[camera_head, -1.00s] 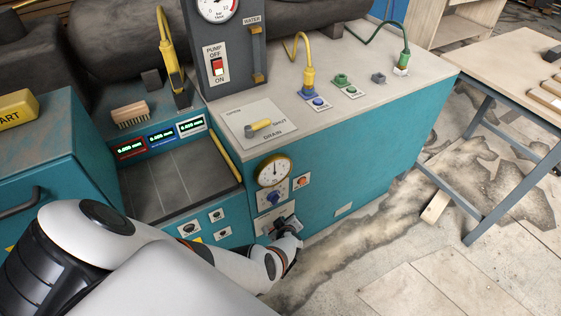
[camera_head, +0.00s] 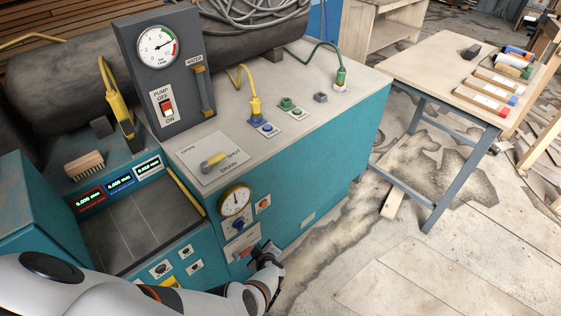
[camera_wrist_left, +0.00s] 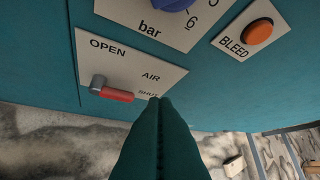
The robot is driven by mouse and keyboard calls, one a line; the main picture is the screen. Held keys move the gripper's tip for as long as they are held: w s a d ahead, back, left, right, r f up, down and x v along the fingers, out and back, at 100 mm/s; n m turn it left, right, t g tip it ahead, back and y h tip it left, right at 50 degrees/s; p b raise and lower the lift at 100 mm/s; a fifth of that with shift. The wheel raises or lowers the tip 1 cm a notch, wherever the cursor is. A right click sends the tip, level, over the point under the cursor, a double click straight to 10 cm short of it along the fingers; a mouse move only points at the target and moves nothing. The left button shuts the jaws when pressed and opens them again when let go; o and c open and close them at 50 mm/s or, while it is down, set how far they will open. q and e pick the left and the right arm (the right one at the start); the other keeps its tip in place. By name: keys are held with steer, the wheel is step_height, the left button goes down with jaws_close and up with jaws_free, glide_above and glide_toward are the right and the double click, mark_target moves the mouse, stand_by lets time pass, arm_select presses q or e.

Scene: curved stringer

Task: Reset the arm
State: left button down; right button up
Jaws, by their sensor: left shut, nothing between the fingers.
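My left gripper (camera_head: 264,250) is shut and empty, in front of the teal machine's lower front panel. In the left wrist view its closed fingers (camera_wrist_left: 160,104) point at the AIR valve plate (camera_wrist_left: 150,62), with their tips at the plate's lower edge by the word SHUT. The AIR valve's red handle (camera_wrist_left: 115,95) lies just left of the fingertips, pointing toward SHUT; a gap shows between them. In the head view my arm comes in from the lower left and the gripper partly hides the AIR plate (camera_head: 236,247). My right gripper is not in view.
The pressure gauge (camera_head: 235,201), blue knob (camera_head: 238,224) and orange BLEED button (camera_wrist_left: 258,31) sit close above the gripper. The DRAIN lever (camera_head: 214,160) is on the machine's top. A wooden table (camera_head: 425,72) stands at right; the floor between is mostly clear.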

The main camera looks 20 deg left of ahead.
arm_select(q)
steer(key=s+d+f+m+g+h+b, duration=0.1)
steer(key=s+d+f+m+h, duration=0.15)
steer(key=s+f+m, duration=0.55)
steer(key=s+d+f+m+h, duration=0.1)
steer(key=s+f+m+h, duration=0.25)
steer(key=s, duration=0.85)
steer(key=s+d+f+m+g, duration=0.1)
steer(key=s+f+m+g, duration=0.1)
steer(key=s, duration=0.8)
steer(key=s+f+m+g+b, duration=0.1)
steer(key=s+m, duration=0.4)
steer(key=s, duration=0.6)
steer(key=f+g, duration=0.1)
steer(key=g, duration=0.1)
steer(key=shift+s+d+f+g+h, duration=0.15)
steer(key=shift+d+f+g+h, duration=0.15)
steer(key=shift+d+h, duration=0.1)
